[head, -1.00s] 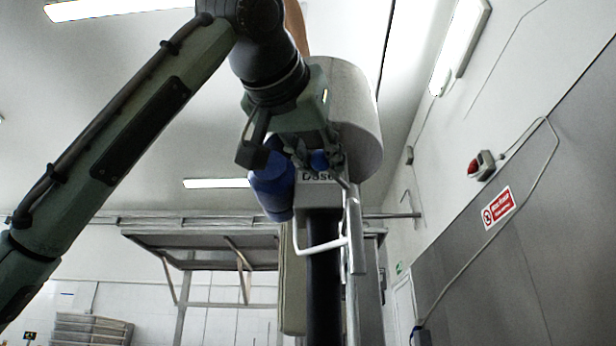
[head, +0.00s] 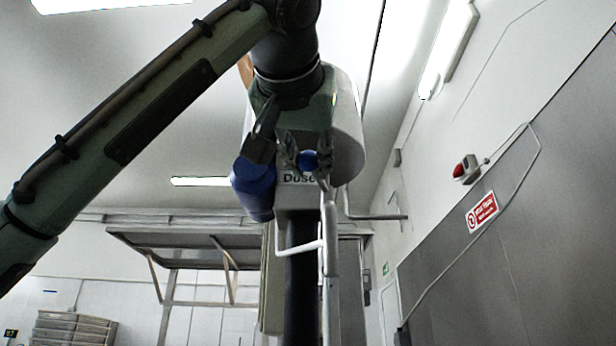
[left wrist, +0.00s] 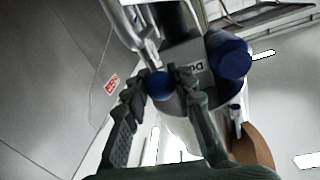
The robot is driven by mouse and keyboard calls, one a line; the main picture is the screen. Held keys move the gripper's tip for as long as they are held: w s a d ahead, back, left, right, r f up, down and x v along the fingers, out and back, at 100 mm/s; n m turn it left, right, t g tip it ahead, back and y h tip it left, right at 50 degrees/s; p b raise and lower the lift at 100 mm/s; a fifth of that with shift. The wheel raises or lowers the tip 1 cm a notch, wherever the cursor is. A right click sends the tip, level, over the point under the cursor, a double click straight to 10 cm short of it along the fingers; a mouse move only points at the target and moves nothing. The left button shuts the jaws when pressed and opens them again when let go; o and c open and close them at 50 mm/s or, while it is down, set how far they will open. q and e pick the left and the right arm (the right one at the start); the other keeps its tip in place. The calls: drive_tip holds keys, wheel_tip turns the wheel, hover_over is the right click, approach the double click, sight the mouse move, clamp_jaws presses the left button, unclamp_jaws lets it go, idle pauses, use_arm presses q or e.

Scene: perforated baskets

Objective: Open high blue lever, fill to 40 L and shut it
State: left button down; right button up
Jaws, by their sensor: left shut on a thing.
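A round blue knob (head: 309,160), likely the high blue lever's end, shows at the front of the dosing unit. My left gripper (head: 307,157) reaches it from above and is shut on it. In the left wrist view the blue knob (left wrist: 159,86) sits between the fingers of the left gripper (left wrist: 160,78). The lever's shaft is mostly hidden by the fingers. The unit bears a partly hidden label (head: 297,179) beginning "Dos". No litre reading can be made out. My right gripper is not in view.
A larger blue cylinder (head: 254,188) sits just left of the label, close to my gripper. A pale round housing (head: 347,130) stands behind. White pipes (head: 328,240) run down below the knob. A metal canopy (head: 190,245) is behind left, a grey wall panel (head: 520,220) right.

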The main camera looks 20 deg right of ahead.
use_arm(q)
drive_tip(key=c, duration=1.2)
unclamp_jaws()
drive_tip(key=v, duration=1.2)
